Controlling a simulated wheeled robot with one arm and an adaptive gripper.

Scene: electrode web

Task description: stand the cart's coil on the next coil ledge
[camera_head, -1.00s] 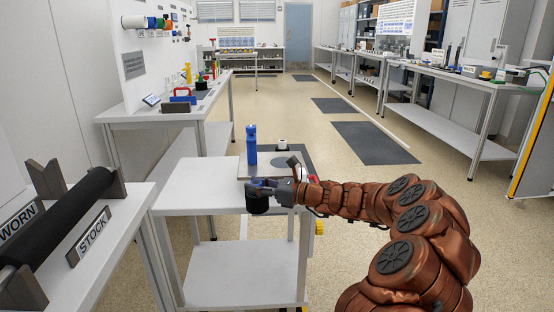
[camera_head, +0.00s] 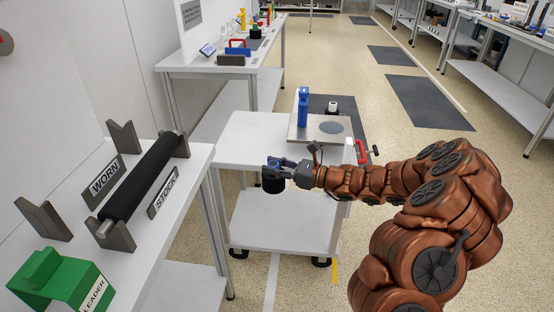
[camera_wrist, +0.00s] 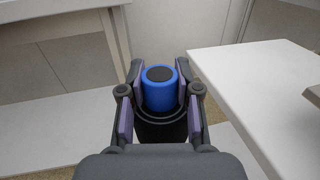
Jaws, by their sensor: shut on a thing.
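My gripper (camera_head: 274,168) is shut on the coil (camera_head: 273,185), a short black roll with a blue core on top. In the wrist view the blue core (camera_wrist: 160,94) stands upright between the fingers, with the wider black roll (camera_wrist: 160,130) below it, partly hidden by my gripper. The coil hangs in front of the near side of the white cart (camera_head: 255,130). I cannot make out which place is the coil ledge.
A blue bottle (camera_head: 303,108) and a small white-topped item (camera_head: 333,108) are toward the cart's far side. A green LEADER block (camera_head: 58,282) sits on the near left bench. Another bench (camera_head: 215,55) stands behind the cart. The floor at right has dark mats (camera_head: 428,100).

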